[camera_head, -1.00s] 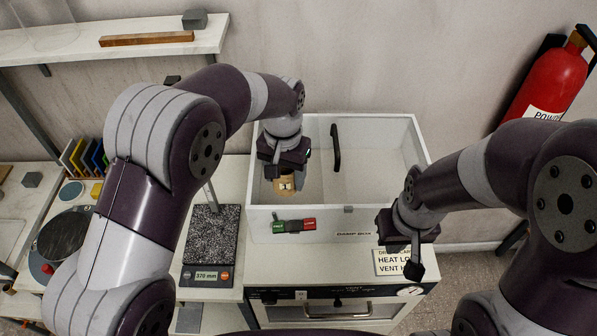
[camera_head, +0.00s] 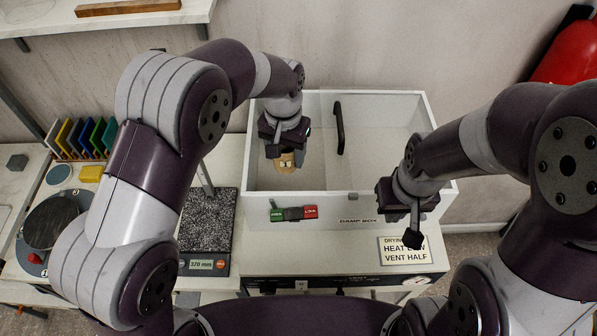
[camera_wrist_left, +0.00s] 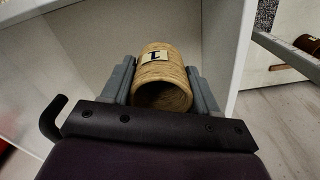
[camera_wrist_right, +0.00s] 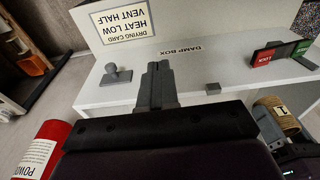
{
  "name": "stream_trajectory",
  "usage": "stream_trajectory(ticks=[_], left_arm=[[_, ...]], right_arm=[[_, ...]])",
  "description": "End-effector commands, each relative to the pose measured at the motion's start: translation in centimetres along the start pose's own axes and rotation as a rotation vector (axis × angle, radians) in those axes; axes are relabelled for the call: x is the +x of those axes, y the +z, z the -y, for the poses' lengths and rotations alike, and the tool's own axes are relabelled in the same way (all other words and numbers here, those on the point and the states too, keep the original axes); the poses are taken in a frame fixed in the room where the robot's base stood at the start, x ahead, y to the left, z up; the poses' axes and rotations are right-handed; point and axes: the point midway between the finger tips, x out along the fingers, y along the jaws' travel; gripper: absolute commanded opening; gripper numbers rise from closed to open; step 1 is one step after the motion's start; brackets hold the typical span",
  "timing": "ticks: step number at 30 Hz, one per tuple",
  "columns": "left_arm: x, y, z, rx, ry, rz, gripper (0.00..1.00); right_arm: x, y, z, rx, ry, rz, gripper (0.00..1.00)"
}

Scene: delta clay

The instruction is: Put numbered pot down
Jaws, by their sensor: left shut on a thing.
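The numbered pot (camera_head: 287,162) is a small tan clay cylinder. The left wrist view shows its dark open mouth and a white label with a "1" (camera_wrist_left: 155,56). My left gripper (camera_head: 286,152) is shut on the pot, one finger on each side, inside the left part of the white damp box (camera_head: 395,197). I cannot tell whether the pot's base touches the box floor. The pot also shows at the right edge of the right wrist view (camera_wrist_right: 277,112). My right gripper (camera_wrist_right: 157,70) is shut and empty, outside the box's front right corner.
A drying card (camera_head: 404,251) lies below the right gripper. A speckled scale (camera_head: 208,225) stands left of the box.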

Motion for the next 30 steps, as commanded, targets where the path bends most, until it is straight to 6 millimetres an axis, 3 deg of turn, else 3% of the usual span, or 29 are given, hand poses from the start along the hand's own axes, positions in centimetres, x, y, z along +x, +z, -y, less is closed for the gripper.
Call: stream_trajectory(ticks=[15,27,28,30], left_arm=[[9.6,0.1,0.0,0.0,0.0,0.004,0.27],[10.8,0.1,0.0,0.0,0.0,0.0,0.27],[10.7,0.1,0.0,0.0,0.0,0.0,0.69],[10.7,0.1,0.0,0.0,0.0,0.001,0.85]], right_arm=[[-3.2,-0.4,0.0,0.0,0.0,0.0,0.0],[-2.7,-0.3,0.0,0.0,0.0,0.0,0.0],[-2.8,-0.3,0.0,0.0,0.0,0.0,0.0],[-2.8,-0.3,0.0,0.0,0.0,0.0,0.0]])
